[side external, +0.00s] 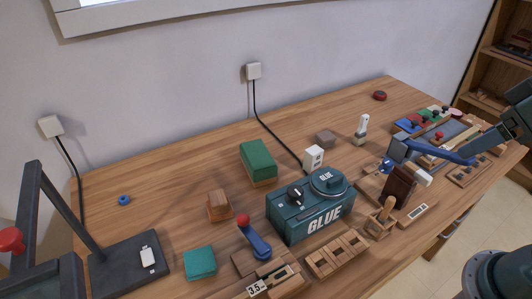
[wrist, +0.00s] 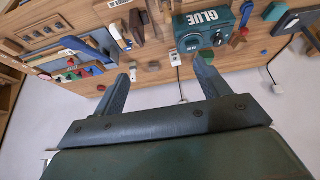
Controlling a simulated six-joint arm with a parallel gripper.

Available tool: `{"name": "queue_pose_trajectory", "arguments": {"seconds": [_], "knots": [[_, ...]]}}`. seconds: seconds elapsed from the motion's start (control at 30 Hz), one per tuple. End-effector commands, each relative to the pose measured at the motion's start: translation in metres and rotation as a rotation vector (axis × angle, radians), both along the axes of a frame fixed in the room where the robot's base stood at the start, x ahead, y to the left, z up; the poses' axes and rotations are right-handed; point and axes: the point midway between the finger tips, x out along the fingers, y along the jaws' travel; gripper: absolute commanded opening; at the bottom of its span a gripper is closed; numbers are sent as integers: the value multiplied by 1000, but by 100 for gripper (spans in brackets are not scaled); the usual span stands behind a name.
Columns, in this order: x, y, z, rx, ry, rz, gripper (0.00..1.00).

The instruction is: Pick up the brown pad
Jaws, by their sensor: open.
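Several brown blocks show, and I cannot tell for certain which is the brown pad. A small, flat grey-brown block (side external: 326,138) lies alone behind the white cube; it also shows in the wrist view (wrist: 153,66), between and beyond my fingers. A dark brown upright block (side external: 398,187) stands right of the glue box. An orange-brown block (side external: 219,206) lies to the left. My gripper (wrist: 163,86) is open and empty, its two fingers wide apart. In the side view only part of it shows at the right edge, well apart from these blocks.
A teal glue box (side external: 310,207) stands mid-table, with a white cube (side external: 313,157) behind it. A white upright object (side external: 361,129) stands beside the grey-brown block. A blue lever (side external: 440,152) juts up near my gripper. The table's back left is mostly clear.

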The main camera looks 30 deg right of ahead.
Motion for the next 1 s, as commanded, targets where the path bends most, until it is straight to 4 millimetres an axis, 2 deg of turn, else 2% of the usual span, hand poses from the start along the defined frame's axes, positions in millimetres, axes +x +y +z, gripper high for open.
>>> {"name": "queue_pose_trajectory", "arguments": {"seconds": [0.27,0.47,0.67,1.0], "knots": [[3,0,3,-4,3,9,75],[21,0,13,-25,25,57,75],[57,0,30,-63,62,156,75],[131,-5,46,-128,130,356,75]]}}
